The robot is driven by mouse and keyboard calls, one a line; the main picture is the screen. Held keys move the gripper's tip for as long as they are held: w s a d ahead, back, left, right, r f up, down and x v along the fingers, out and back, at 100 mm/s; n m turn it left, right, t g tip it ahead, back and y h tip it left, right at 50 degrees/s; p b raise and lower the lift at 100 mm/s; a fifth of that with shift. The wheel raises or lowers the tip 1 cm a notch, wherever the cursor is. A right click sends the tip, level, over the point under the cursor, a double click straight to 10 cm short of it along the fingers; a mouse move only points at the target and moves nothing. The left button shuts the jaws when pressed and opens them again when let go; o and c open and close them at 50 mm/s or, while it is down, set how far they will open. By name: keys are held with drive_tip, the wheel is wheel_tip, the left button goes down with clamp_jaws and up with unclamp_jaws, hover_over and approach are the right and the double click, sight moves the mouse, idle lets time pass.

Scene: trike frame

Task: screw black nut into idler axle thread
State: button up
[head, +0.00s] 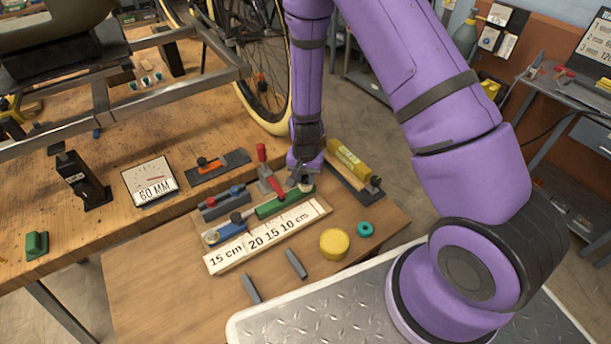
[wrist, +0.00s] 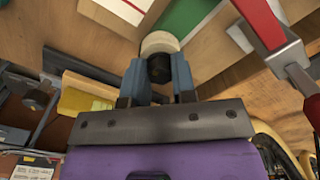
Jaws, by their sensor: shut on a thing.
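My gripper (wrist: 157,75) is shut on a small round black piece, which looks like the black nut (wrist: 159,69), held between its two blue-grey fingers. Just beyond the nut is a cream round disc (wrist: 159,42); the nut appears against or very close to it, and I cannot tell whether they touch. No axle thread is visible there. In the head view my gripper (head: 304,182) points down at the right end of a green block (head: 272,208) in the fixture, and the nut is too small to make out.
A red-handled clamp (head: 265,172) stands close left of my gripper; its red handle also shows in the wrist view (wrist: 262,22). A yellow block (head: 349,163) lies close right. A labelled white strip (head: 225,258), yellow disc (head: 334,245) and teal ring (head: 365,230) lie in front.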

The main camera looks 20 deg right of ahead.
drive_tip(key=shift+m, duration=0.8)
drive_tip(key=shift+m, duration=0.9)
drive_tip(key=o, duration=0.7)
drive_tip(key=shift+n, duration=0.9)
drive_tip(key=shift+n, duration=1.7)
